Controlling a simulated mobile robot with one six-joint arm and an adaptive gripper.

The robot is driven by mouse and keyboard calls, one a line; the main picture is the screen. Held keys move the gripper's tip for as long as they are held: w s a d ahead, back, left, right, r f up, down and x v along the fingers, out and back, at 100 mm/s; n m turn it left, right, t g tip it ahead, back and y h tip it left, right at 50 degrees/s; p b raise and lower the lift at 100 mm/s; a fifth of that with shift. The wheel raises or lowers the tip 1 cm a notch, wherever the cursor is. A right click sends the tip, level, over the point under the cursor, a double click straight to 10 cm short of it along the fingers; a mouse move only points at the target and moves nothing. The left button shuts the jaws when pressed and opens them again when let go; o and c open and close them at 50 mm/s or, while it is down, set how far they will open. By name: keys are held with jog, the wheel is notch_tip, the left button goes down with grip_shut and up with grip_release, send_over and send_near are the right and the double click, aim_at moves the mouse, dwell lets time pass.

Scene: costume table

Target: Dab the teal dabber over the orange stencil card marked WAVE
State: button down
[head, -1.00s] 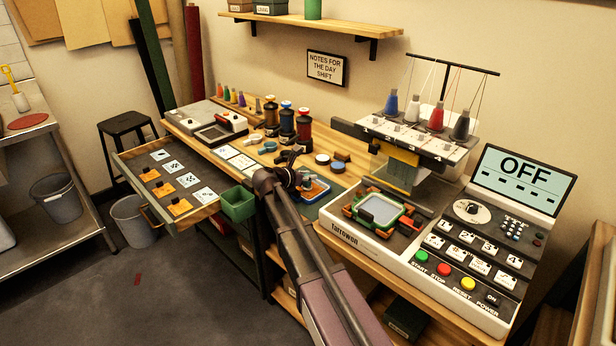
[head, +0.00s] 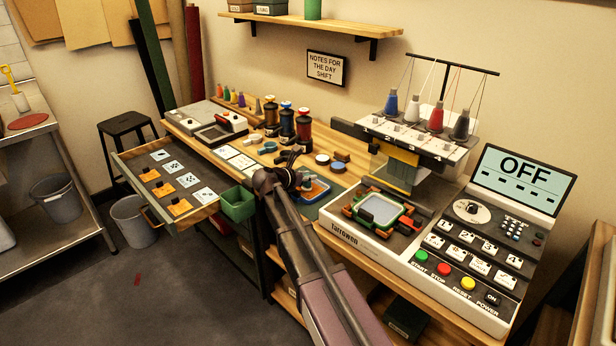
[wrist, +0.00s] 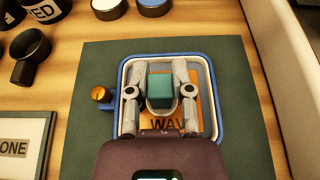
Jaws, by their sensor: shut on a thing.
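The teal dabber (wrist: 160,88) is between the two fingers of my gripper (wrist: 160,95), which is shut on it in the wrist view. The orange stencil card (wrist: 196,112) lies below it inside a blue-rimmed tray (wrist: 219,100). The letters "WAV" show on the card, and the rest of the word is hidden by my gripper. I cannot tell whether the dabber's underside touches the card. In the head view my gripper (head: 292,181) is over the tray (head: 318,188), and my arm hides part of it.
A dark green mat (wrist: 255,120) lies under the tray. A small orange-topped knob (wrist: 101,94) sits at the tray's left side. A framed card (wrist: 22,145) and dark rings lie left. The embroidery machine (head: 345,228) stands right; an open drawer (head: 140,165) is left.

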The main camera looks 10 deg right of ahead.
dwell(0.4)
jog(key=shift+r+p, duration=3.45)
jog(key=shift+p, duration=0.1)
jog(key=shift+f, duration=0.2)
jog(key=shift+s+d+f+b, duration=0.1)
jog(key=shift+s+f+b, duration=0.15)
jog(key=shift+f+b, duration=0.7)
jog(key=shift+s+a+f+b, duration=0.1)
jog(key=shift+s+f+b, duration=0.15)
jog(key=shift+f+b, duration=0.75)
jog(key=shift+s+d+f+b, duration=0.1)
jog(key=shift+s+f+b, duration=0.15)
jog(key=shift+f+b, duration=0.7)
jog(key=shift+f+b, duration=0.45)
jog(key=shift+b, duration=0.25)
jog(key=shift+r, duration=0.1)
notch_tip(320, 180, up, 7)
jog(key=p, duration=0.7)
